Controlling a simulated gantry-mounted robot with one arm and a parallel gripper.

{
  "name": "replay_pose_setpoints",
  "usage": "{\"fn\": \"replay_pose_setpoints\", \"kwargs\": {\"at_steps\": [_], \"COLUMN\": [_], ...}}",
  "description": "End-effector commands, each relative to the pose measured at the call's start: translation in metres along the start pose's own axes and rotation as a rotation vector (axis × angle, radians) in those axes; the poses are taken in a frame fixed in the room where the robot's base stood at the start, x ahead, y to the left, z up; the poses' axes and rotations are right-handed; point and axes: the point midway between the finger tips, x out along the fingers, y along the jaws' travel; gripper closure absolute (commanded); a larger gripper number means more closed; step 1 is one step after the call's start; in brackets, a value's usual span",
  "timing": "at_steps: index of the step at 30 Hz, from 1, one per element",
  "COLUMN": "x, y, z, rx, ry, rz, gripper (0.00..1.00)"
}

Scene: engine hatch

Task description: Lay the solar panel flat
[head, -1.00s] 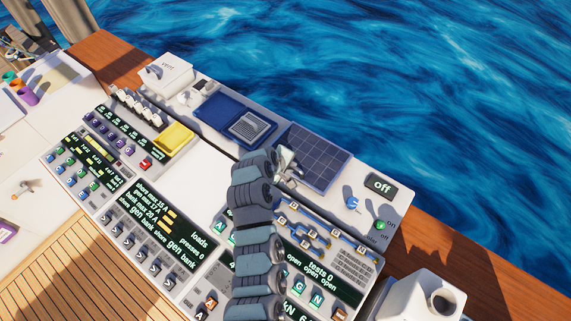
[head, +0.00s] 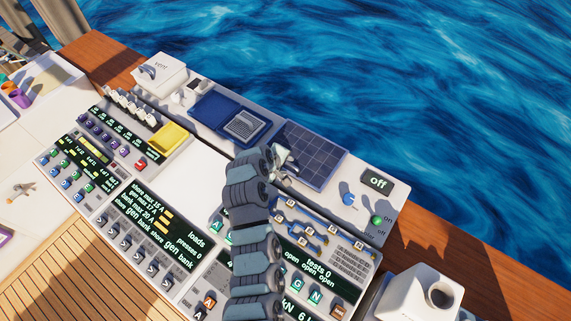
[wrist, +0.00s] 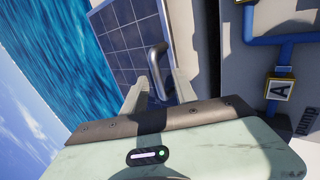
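The solar panel (head: 318,152) is a dark blue gridded rectangle at the console's sea-side edge. I cannot tell its exact tilt. It fills the upper middle of the wrist view (wrist: 124,42), where a grey bar handle (wrist: 155,62) stands at its near edge. My gripper (head: 284,160) is at the panel's left edge in the head view. In the wrist view, my gripper's two pale fingers (wrist: 158,92) are apart, one on each side of the handle's lower part. I cannot see whether either finger touches it.
Right of the panel are a blue knob (head: 348,200), a green button (head: 377,220) and an "off" display (head: 378,182). A blue tray with a grey vented piece (head: 246,124) lies to the left. Blue pipes (head: 305,232) run in front. Open water lies beyond the console.

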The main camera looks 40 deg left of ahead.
Motion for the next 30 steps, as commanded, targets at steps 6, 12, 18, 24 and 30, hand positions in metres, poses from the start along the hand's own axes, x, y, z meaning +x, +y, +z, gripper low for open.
{"fn": "replay_pose_setpoints", "kwargs": {"at_steps": [6, 12, 18, 24, 30], "x": [-0.025, -0.059, -0.087, -0.102, -0.103], "y": [0.000, 0.001, -0.001, 0.000, -0.001], "z": [-0.001, -0.001, 0.000, 0.000, 0.000], "rx": [0.001, 0.000, 0.000, 0.000, 0.000], "ry": [0.004, 0.006, 0.002, 0.002, 0.001], "rz": [0.004, 0.006, 0.001, 0.002, 0.000], "gripper": [0.66, 0.66, 0.66, 0.66, 0.66]}}
